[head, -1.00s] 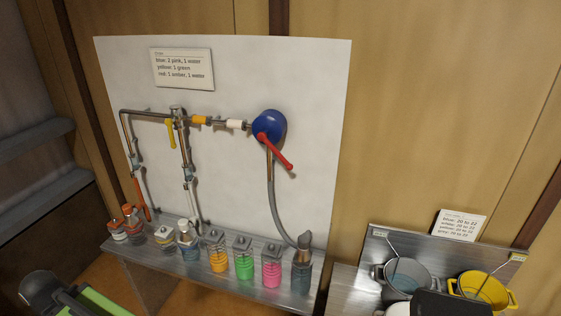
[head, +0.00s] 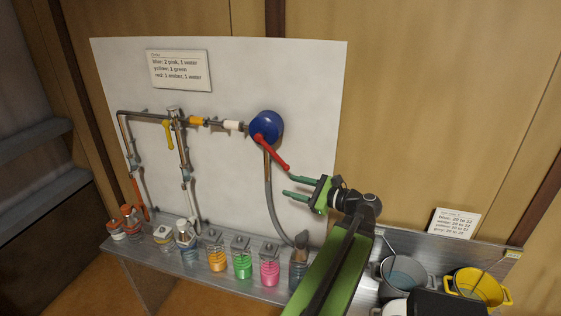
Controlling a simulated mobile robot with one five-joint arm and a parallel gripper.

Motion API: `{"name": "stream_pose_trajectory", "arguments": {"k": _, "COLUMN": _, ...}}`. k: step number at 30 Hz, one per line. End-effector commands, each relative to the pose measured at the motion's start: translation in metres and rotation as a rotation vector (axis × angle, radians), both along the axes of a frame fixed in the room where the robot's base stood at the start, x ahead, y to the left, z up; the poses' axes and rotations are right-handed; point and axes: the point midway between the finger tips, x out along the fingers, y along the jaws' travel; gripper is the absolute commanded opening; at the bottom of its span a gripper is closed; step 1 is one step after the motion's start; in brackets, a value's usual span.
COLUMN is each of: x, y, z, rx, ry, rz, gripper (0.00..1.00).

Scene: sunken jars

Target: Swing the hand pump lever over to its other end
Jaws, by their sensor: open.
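The hand pump (head: 265,125) is a round blue body on the white panel. Its red lever (head: 273,154) slants down and to the right from the pump's centre. My gripper (head: 286,185) has two green fingers, spread apart and pointing left toward the panel. It is just below and right of the lever's lower end. The upper finger's tip appears very close to that end; I cannot tell whether they touch. Nothing is seen between the fingers.
Several jars stand on the metal shelf (head: 225,285) below the panel, with orange (head: 216,258), green (head: 242,262) and pink (head: 269,268) contents. A grey hose (head: 268,200) hangs from the pump. A grey pot (head: 402,276) and a yellow pot (head: 478,290) stand at the lower right.

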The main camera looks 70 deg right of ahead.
Motion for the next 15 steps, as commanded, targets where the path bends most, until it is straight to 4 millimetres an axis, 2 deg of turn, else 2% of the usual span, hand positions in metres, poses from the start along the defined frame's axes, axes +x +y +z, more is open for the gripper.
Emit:
{"name": "stream_pose_trajectory", "arguments": {"k": 1, "x": -0.033, "y": -0.007, "z": 0.010, "rx": 0.019, "ry": -0.046, "rz": -0.061, "gripper": 0.41}}
{"name": "stream_pose_trajectory", "arguments": {"k": 3, "x": -0.062, "y": -0.012, "z": 0.021, "rx": 0.039, "ry": -0.100, "rz": -0.115, "gripper": 0.41}}
{"name": "stream_pose_trajectory", "arguments": {"k": 6, "x": -0.084, "y": -0.015, "z": 0.029, "rx": 0.053, "ry": -0.141, "rz": -0.152, "gripper": 0.41}}
{"name": "stream_pose_trajectory", "arguments": {"k": 11, "x": -0.087, "y": -0.016, "z": 0.031, "rx": 0.056, "ry": -0.150, "rz": -0.160, "gripper": 0.41}}
{"name": "stream_pose_trajectory", "arguments": {"k": 15, "x": -0.073, "y": -0.022, "z": 0.031, "rx": 0.055, "ry": -0.149, "rz": -0.157, "gripper": 0.41}}
